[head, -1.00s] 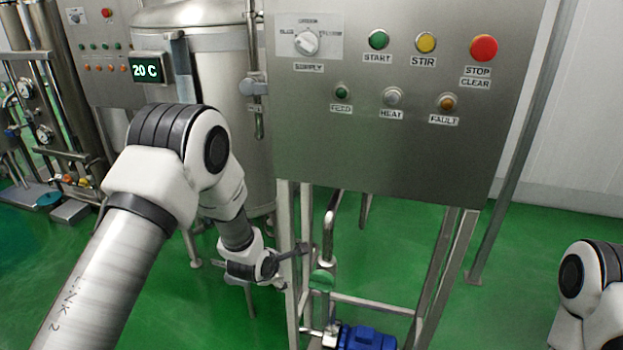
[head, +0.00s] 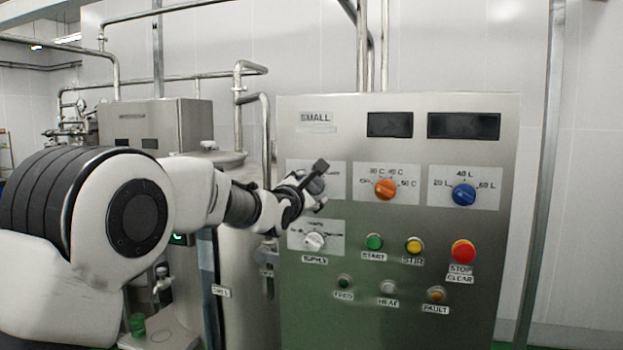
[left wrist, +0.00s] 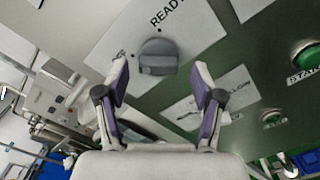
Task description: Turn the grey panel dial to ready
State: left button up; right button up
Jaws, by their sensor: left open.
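The grey dial (left wrist: 157,57) shows in the left wrist view on a light plate, below the word READY (left wrist: 168,14). In the head view my gripper largely covers this dial at the panel's upper left. My left gripper (head: 318,186) is open in front of it. In the left wrist view the two fingertips (left wrist: 161,80) stand apart, one on each side of the dial, with a gap to both. I cannot tell how far the fingertips are from the panel face. The dial's exact setting is unclear. My right gripper is out of view.
The steel panel (head: 400,320) also carries an orange dial (head: 385,189), a blue dial (head: 464,195) and a white supply dial (head: 314,241) just below my gripper. Start (head: 374,242), stir (head: 414,246) and red stop (head: 463,252) buttons sit lower. A tank stands left of the panel.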

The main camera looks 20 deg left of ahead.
pick_arm(q)
jog(key=shift+w+d+r, duration=0.1)
jog(key=shift+w+r, duration=0.2)
jog(key=shift+w, duration=0.3)
jog(key=shift+w+f, duration=0.1)
jog(key=shift+w, duration=0.1)
jog(key=shift+f, duration=0.1)
jog(key=shift+c, duration=0.7)
jog(key=shift+w, duration=0.1)
jog(key=c, duration=0.6)
jog(key=shift+s, duration=0.2)
jog(key=c, duration=0.4)
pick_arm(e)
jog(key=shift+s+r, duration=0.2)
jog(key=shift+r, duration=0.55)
